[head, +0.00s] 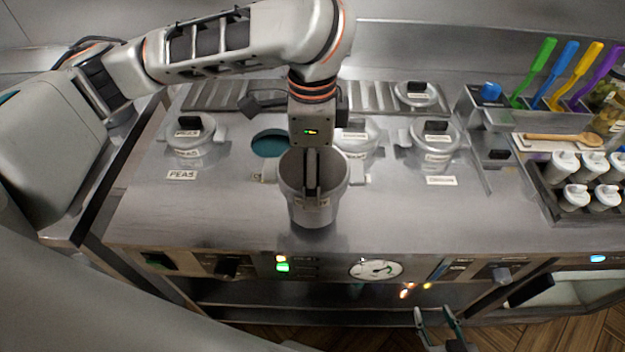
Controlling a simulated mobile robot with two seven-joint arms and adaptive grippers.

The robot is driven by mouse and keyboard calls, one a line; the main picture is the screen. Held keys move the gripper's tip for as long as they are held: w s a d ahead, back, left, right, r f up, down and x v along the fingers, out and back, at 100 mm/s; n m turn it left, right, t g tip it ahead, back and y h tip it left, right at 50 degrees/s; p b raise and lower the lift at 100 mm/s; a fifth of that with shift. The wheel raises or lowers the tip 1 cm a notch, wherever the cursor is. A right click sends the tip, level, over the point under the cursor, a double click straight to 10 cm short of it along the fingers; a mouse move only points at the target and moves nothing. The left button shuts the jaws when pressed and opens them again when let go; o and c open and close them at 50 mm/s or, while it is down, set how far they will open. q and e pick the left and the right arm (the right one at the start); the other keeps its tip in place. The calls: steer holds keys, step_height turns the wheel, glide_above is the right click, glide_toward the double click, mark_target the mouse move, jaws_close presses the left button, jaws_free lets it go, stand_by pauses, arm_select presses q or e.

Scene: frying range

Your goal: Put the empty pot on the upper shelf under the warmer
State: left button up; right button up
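An open metal pot (300,208) is at the middle front of the steel warmer top (220,220). No food shows in its visible interior. My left gripper (311,192) points down into the pot's mouth. Its fingers are seen edge-on against the near wall, so their grip is unclear. I cannot tell whether the pot rests on the top or hangs just above it. Behind it is an empty round well (270,143). Under the front panel, a dark shelf space (330,292) shows partly. My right gripper (440,322) is low at the front right, fingers apart, empty.
Lidded pots sit in the top at left (193,150), right (436,157) and behind the open pot (358,150). A rack of white-lidded jars (550,205) and coloured-handled utensils (540,75) stand at right. The front panel has knobs and a dial (376,269).

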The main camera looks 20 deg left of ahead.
arm_select(q)
steer(key=shift+f, duration=1.3)
steer(key=o, duration=1.4)
steer(key=shift+f, duration=0.15)
steer(key=shift+c, duration=0.2)
